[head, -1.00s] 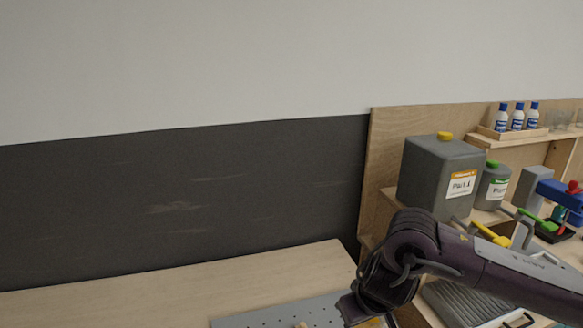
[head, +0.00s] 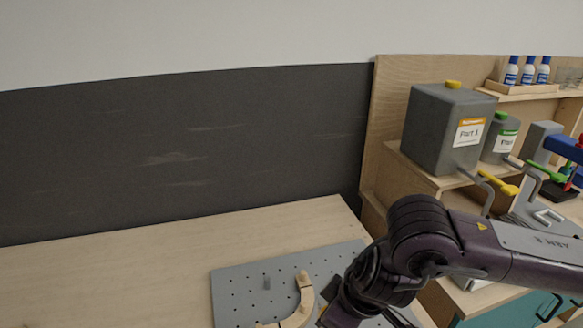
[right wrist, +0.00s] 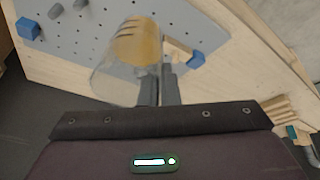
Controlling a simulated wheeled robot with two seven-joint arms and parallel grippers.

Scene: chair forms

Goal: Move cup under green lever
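A clear cup (right wrist: 122,70) with yellowish contents shows in the right wrist view, tilted in the picture. My right gripper's (right wrist: 159,80) two dark fingers are close together at the cup's right edge, with the cup wall apparently pinched between them. In the head view the right hand is mostly cut off at the bottom edge, and the cup is not clearly visible. The green lever (head: 546,171) is on the shelf at the right, in front of a grey container with a green cap (head: 501,141). My left gripper is not in view.
A yellow lever (head: 498,184) is left of the green one, by a large grey container (head: 447,132). A grey pegboard (head: 240,284) with curved wooden pieces (head: 303,295) lies on the bench. A blue clamp-like fixture (head: 566,148) stands right of the levers. The bench's left part (head: 120,275) is clear.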

